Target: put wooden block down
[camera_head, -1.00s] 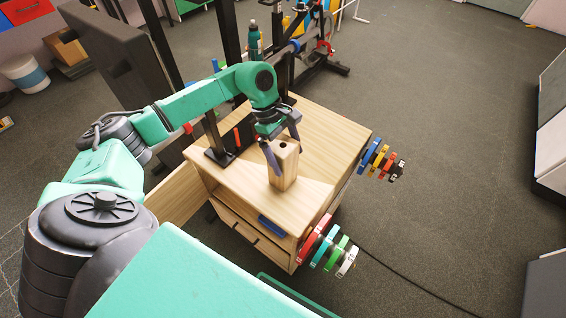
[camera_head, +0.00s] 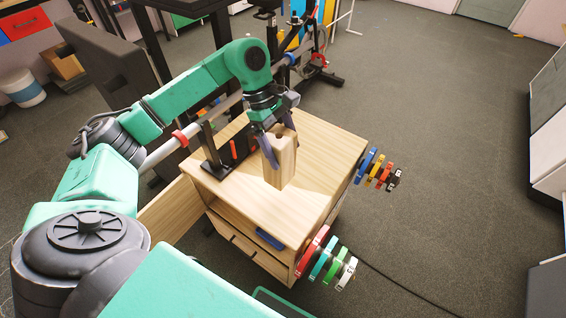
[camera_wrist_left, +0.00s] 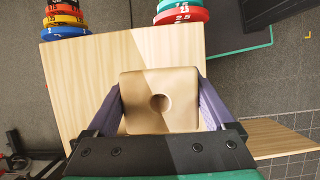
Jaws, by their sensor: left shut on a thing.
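The wooden block (camera_head: 284,162) is upright, light brown, with a round hole in its top. My left gripper (camera_head: 279,143) is shut on it, one finger on each side. In the left wrist view the block (camera_wrist_left: 160,98) sits between the two purple-grey fingers of the left gripper (camera_wrist_left: 160,105), with the hole facing the camera. The block is over the wooden cabinet top (camera_head: 325,150). Whether its base touches the top I cannot tell. My right gripper is not in view.
Coloured weight plates hang on the cabinet's right side (camera_head: 378,168) and front corner (camera_head: 325,257). A black bracket (camera_head: 214,160) stands at the top's left edge, with a bar above it. The right part of the top is clear.

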